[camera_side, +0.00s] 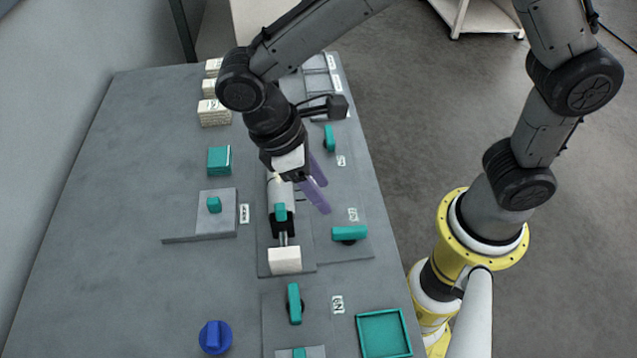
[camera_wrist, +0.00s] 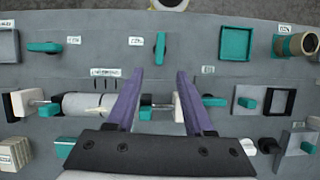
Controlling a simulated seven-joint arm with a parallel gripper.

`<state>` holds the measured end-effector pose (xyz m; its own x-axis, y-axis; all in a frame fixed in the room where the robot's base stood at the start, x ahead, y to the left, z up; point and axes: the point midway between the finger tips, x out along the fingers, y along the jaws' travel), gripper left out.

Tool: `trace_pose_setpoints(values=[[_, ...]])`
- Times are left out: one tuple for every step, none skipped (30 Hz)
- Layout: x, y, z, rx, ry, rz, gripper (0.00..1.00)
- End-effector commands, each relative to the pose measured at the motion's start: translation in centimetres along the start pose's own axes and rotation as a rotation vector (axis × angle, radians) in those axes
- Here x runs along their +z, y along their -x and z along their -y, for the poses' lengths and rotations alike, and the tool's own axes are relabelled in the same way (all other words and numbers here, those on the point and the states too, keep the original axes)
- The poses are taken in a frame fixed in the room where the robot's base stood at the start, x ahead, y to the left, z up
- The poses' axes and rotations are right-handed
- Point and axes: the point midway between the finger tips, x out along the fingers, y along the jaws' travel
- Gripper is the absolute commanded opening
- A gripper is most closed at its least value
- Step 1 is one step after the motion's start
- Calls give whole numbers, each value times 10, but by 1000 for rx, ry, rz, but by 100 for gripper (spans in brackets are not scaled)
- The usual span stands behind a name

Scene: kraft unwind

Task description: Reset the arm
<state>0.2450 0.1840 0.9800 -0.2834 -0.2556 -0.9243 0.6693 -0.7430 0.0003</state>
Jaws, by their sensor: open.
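My gripper (camera_side: 319,192) has two purple fingers and hangs over the right-hand part of the grey panel table. In the wrist view my gripper (camera_wrist: 158,85) has its fingers spread apart with nothing between the tips. A grey roll (camera_wrist: 88,105) on a spindle lies to the left of the fingers in that view. A teal handle with a white block (camera_side: 284,261) is in front of the gripper in the side view. The fingers appear above the panel; whether they touch anything below cannot be told. My wrist hides part of the roll in the side view.
Teal handles (camera_side: 350,233) and (camera_side: 294,304) stand up from the panel. A teal tray (camera_side: 384,333) and a blue knob (camera_side: 215,337) are near the front. A teal block (camera_side: 219,160) and pale stacked blocks (camera_side: 214,112) are at the left. The table's left side is bare.

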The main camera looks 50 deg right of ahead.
Motion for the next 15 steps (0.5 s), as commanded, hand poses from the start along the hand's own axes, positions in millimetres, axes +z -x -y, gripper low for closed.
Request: trace_pose_setpoints(values=[[0, 2, 0, 0, 0, 0, 52], [0, 2, 0, 0, 0, 1, 52], [0, 3, 0, 0, 0, 1, 52], [0, 3, 0, 0, 0, 1, 52], [0, 3, 0, 0, 0, 1, 52], [0, 3, 0, 0, 0, 1, 52], [0, 3, 0, 0, 0, 1, 52], [0, 3, 0, 0, 0, 1, 52], [0, 3, 0, 0, 0, 1, 52], [0, 3, 0, 0, 0, 0, 52], [0, 2, -1, -1, -2, 0, 52], [0, 3, -3, -4, -9, -1, 52], [1, 4, -6, -7, -19, -6, 52], [2, 8, -11, -12, -33, -19, 52], [6, 18, -20, -19, -60, -52, 52]])
